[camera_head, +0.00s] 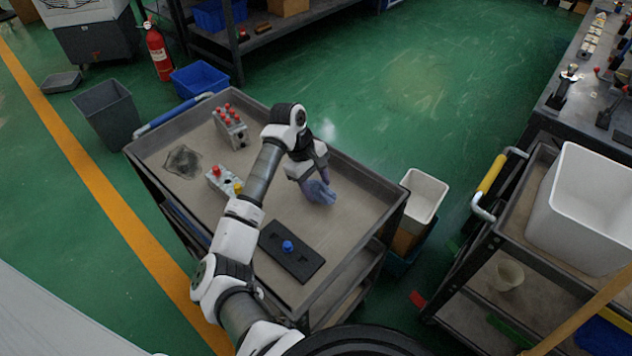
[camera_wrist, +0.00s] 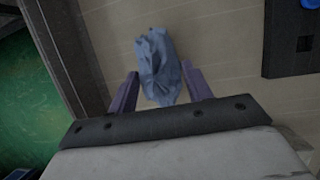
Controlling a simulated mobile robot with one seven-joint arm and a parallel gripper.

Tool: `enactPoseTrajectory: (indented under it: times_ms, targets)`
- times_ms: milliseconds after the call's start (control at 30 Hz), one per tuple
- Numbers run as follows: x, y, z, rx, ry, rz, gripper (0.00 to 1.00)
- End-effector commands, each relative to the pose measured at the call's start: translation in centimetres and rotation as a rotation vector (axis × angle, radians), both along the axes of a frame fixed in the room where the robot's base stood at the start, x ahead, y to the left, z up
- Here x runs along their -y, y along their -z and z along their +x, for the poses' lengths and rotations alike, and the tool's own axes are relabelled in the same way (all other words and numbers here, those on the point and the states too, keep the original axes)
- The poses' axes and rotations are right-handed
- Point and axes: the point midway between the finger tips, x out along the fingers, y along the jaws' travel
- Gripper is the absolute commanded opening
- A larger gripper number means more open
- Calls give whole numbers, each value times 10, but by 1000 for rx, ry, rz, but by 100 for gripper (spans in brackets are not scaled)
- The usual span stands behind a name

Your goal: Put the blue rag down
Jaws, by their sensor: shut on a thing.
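The blue rag (camera_head: 320,191) is a crumpled greyish-blue cloth at the right part of the cart top. My gripper (camera_head: 308,178) is shut on it from above. In the wrist view the rag (camera_wrist: 160,68) sits between the two purple fingers of my gripper (camera_wrist: 158,92) and sticks out past their tips. The cart's grey tray surface (camera_head: 290,205) is beneath it. I cannot tell whether the rag touches the surface.
A black plate with a blue knob (camera_head: 290,262) lies nearer on the cart. Valve blocks with red knobs (camera_head: 230,127) and with a yellow knob (camera_head: 224,182) stand to the left, by a dark rag (camera_head: 183,161). The cart has a raised rim. Free surface surrounds the blue rag.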

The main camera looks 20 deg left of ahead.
Motion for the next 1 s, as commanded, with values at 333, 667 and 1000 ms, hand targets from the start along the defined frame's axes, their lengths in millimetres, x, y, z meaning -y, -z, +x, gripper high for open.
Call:
enactPoseTrajectory:
  times_ms: [333,667,1000]
  targets:
    - [0,6,0,0,0,1,13]
    - [0,13,0,1,1,1,13]
    - [0,16,0,0,0,1,13]
